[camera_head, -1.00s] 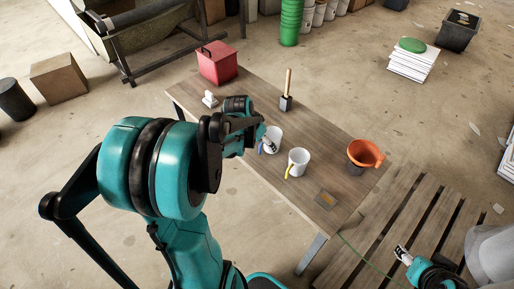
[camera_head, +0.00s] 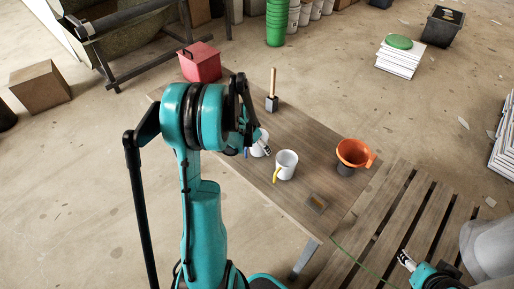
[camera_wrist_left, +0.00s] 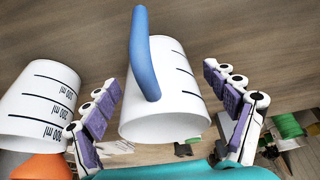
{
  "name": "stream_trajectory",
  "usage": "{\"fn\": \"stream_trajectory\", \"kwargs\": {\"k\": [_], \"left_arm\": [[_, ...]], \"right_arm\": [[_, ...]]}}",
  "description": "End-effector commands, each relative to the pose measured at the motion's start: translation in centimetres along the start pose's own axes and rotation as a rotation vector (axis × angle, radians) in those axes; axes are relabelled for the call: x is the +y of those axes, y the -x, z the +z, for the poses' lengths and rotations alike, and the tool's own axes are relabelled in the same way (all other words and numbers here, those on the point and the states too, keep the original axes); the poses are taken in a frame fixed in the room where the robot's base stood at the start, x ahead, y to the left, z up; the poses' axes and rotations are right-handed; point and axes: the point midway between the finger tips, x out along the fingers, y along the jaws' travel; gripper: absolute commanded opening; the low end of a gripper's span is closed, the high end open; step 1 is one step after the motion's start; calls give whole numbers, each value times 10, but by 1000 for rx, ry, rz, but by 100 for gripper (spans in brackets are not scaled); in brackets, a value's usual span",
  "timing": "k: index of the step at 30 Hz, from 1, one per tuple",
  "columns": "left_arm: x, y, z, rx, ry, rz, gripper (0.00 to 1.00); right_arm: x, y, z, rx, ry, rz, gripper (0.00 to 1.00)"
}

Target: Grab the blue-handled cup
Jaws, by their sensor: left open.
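The white blue-handled cup (camera_wrist_left: 170,105) stands between the two fingers of my left gripper (camera_wrist_left: 160,88) in the left wrist view, its blue handle facing the camera. The fingers are open, with gaps visible on both sides of the cup. In the head view the left gripper (camera_head: 258,144) is at this cup (camera_head: 259,150), partly hiding it on the wooden table (camera_head: 313,145). The yellow-handled cup (camera_head: 286,164) stands just to the right. My right gripper (camera_head: 404,258) is at the lower right, away from the table; its opening is too small to judge.
A brush with a wooden handle (camera_head: 272,88) stands behind the cups. A red box (camera_head: 200,63) is at the far left. A wooden pallet (camera_head: 398,215) lies at right.

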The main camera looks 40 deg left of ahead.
Motion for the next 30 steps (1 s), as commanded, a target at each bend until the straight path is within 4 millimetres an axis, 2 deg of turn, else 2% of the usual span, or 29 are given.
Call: {"fn": "stream_trajectory", "kwargs": {"k": [5,11,23,26,30], "left_arm": [[0,1,0,0,0,0,86],[0,1,0,0,0,0,33],[0,4,-2,0,0,0,32],[0,12,-5,0,0,0,32],[0,33,-13,0,0,0,32]], "right_arm": [[0,1,-1,0,0,0,58],[0,1,-1,0,0,0,58],[0,2,-2,0,0,0,58],[0,6,-4,0,0,0,58],[0,14,-10,0,0,0,58]]}}
